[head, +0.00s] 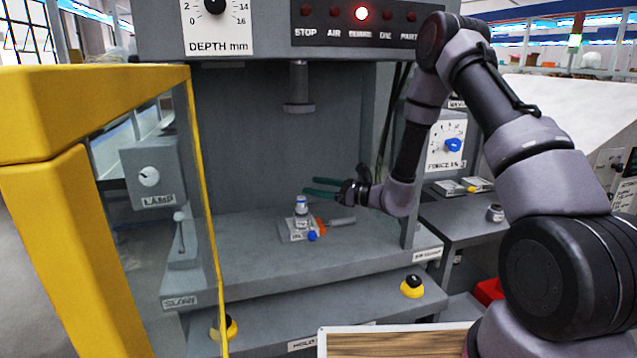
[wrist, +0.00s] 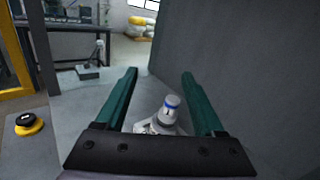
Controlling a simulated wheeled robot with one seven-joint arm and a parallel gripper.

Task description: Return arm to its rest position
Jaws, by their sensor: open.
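My gripper (head: 322,188) is inside the press opening, with its two green fingers spread apart and nothing between them. In the head view it is above and to the right of a small white and grey pump tube part (head: 301,206) that stands upright in a fixture (head: 297,230) on the press bed. In the wrist view the part (wrist: 169,108), with a blue mark on its cap, shows beyond the palm, between the open fingers (wrist: 160,90). My arm reaches in from the right.
The press ram (head: 299,88) hangs above the fixture. A yellow-framed clear guard (head: 205,190) stands at the left. Yellow-based buttons (head: 412,287) sit on the front ledge. A wood-topped tray (head: 400,343) is at the front. A force dial (head: 452,146) is behind my arm.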

